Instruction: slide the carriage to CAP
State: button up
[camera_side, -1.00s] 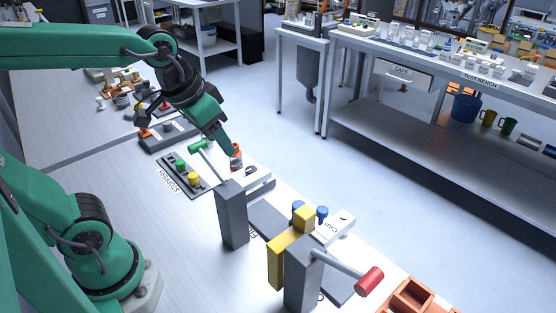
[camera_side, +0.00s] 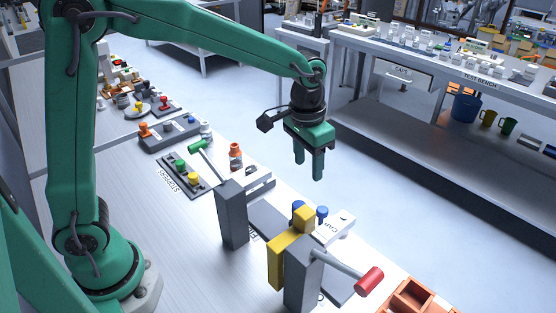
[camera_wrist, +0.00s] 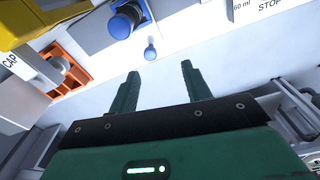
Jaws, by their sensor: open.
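A yellow block with a raised top (camera_side: 291,245) stands across the dark rail (camera_side: 265,220), beside the white CAP plate (camera_side: 335,229). It looks like the carriage, but I cannot tell for sure. A label behind the yellow block is mostly hidden. My gripper (camera_side: 308,172) is open and empty, pointing down in the air above and behind the rail. In the wrist view its fingers (camera_wrist: 160,72) are apart with nothing between them.
Grey posts carry a green-handled lever (camera_side: 198,146) and a red-handled lever (camera_side: 369,281). Blue knobs (camera_side: 322,213) stand behind the yellow block. An orange-topped bottle (camera_side: 235,158) stands left of the rail. A stopper rack (camera_side: 182,174) and orange tray (camera_side: 412,297) flank the fixture.

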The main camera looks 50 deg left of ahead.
jog(key=g, duration=0.1)
send_over(323, 209)
notch_tip(323, 209, down, 4)
jog(key=shift+f, duration=0.25)
jog(key=shift+f, duration=0.1)
jog(key=shift+f, duration=3.8)
grip_shut()
